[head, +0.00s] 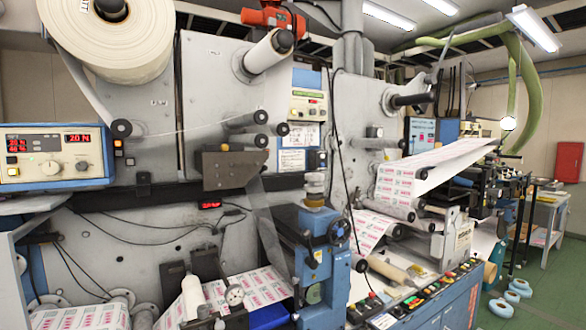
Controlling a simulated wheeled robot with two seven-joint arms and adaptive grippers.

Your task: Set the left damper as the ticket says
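I cannot pick out a damper or its setting for certain. Pale green flexible ducts (525,85) hang from the ceiling at the upper right, and no damper lever can be made out on them. White paper sheets (292,160) are fixed to the machine's middle panel. Their print is too small to read, and I cannot tell whether one is the ticket. Neither of my grippers shows in the head view.
The web rewinder fills the view, with a large paper roll (110,35) at the upper left. A control box (55,157) with red displays sits below it. A blue column (322,265) stands in front.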

